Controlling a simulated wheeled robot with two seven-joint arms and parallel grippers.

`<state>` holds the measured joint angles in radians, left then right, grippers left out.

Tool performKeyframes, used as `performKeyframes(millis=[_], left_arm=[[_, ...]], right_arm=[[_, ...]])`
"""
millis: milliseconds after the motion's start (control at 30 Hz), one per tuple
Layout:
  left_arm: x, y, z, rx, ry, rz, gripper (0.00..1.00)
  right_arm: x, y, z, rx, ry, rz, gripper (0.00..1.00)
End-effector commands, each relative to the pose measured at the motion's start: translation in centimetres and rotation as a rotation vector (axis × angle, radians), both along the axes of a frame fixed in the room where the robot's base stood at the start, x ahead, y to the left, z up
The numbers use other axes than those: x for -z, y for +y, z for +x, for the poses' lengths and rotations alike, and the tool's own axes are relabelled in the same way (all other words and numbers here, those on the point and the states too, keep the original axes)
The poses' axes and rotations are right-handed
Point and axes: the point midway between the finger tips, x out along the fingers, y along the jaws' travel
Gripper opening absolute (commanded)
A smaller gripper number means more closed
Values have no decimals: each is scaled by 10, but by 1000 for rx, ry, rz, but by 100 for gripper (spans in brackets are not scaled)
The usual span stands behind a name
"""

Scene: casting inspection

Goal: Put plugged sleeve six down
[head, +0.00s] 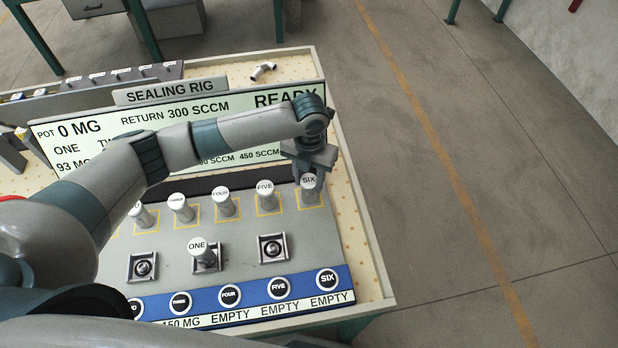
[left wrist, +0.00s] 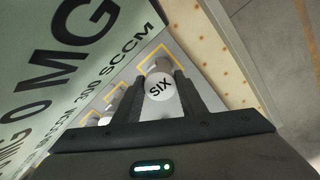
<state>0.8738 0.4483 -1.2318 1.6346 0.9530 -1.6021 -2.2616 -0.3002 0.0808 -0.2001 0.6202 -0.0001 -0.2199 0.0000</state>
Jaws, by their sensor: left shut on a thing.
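Plugged sleeve six (head: 309,186) is a pale cylinder with a white top marked SIX, at the right end of the back row on the sealing rig. It stands at its yellow-outlined square. In the left wrist view its white top (left wrist: 159,89) sits between the two dark fingers. My left gripper (head: 311,172) is shut on it from above. The yellow outline (left wrist: 181,54) shows around and beyond the sleeve in the left wrist view. I cannot tell whether the sleeve's base touches the surface. My right gripper is not in view.
Sleeves FIVE (head: 266,196) and FOUR (head: 226,201) stand left of six. Sleeve ONE (head: 204,253) stands in the middle front fixture, between two fixtures (head: 273,249) without sleeves. The display board (head: 90,128) rises behind. The table's right edge (head: 362,235) is close.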

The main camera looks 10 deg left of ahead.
Motion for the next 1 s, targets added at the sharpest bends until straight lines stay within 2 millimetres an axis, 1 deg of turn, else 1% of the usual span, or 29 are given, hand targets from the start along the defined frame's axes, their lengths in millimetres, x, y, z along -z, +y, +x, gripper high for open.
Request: performKeyframes(millis=[67, 100, 133, 167, 467, 567, 667, 767, 867, 1000], left_arm=[[2, 0, 0, 0, -1, 0, 3], [2, 0, 0, 0, 0, 0, 45], [2, 0, 0, 0, 0, 0, 52], [2, 0, 0, 0, 0, 0, 56], [1, 0, 0, 0, 0, 0, 56], [-2, 0, 0, 0, 0, 0, 56], [-6, 0, 1, 0, -2, -1, 56], [-16, 0, 1, 1, -3, -1, 56], [-30, 0, 1, 1, -4, -1, 56], [-54, 0, 2, 1, -5, -2, 56]], right_arm=[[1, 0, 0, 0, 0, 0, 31], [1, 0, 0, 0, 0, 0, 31], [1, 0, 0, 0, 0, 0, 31], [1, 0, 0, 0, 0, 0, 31], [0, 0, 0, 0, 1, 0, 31], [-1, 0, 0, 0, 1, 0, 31], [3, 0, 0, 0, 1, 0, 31], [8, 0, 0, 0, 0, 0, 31], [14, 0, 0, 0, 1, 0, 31], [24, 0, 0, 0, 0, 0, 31]])
